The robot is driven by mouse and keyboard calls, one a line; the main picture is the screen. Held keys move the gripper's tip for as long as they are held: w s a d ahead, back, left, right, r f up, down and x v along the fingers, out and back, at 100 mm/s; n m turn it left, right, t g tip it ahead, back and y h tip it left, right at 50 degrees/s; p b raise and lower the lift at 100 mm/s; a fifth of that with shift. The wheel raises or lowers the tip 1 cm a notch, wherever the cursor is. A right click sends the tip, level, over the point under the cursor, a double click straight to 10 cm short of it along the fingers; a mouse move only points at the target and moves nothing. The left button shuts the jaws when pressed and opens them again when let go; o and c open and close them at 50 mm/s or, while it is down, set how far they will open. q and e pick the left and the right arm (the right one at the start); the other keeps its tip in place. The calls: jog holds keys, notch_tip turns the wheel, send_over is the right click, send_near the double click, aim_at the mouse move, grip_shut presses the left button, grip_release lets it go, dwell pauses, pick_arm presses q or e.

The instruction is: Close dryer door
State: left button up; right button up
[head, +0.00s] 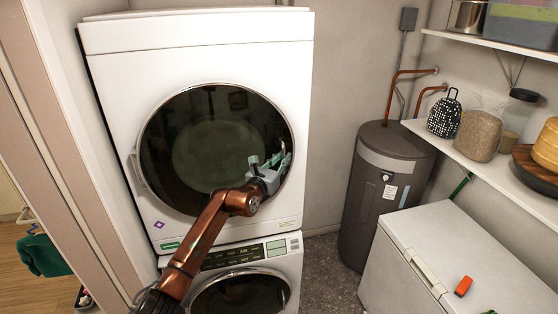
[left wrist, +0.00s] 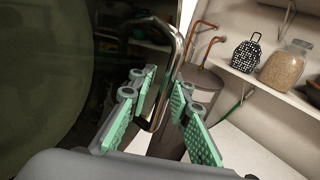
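The dryer (head: 195,48) is the upper white machine of the stack. Its round dryer door (head: 205,150) has dark glass and a bright rim, and it looks close to the machine's front. I cannot tell whether it is fully shut. The metal door handle (left wrist: 172,75) shows in the left wrist view. My left gripper (head: 270,162) is at the right side of the door. Its green-padded fingers (left wrist: 163,110) are apart, with the handle between them; contact is unclear. The dark glass (left wrist: 45,75) fills the left of that view. My right gripper is not in view.
The washer (head: 240,292) stands below the dryer. A dark water tank (head: 385,190) and a white chest (head: 460,250) stand on the right, under shelves (head: 490,165) with jars and bags. A wall edge (head: 75,150) borders the left.

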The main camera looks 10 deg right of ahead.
pick_arm(q)
jog(key=shift+s+f, duration=0.1)
jog(key=shift+s, duration=0.15)
jog(key=v, duration=1.1)
jog(key=shift+s+a, duration=0.2)
jog(key=shift+a, duration=0.1)
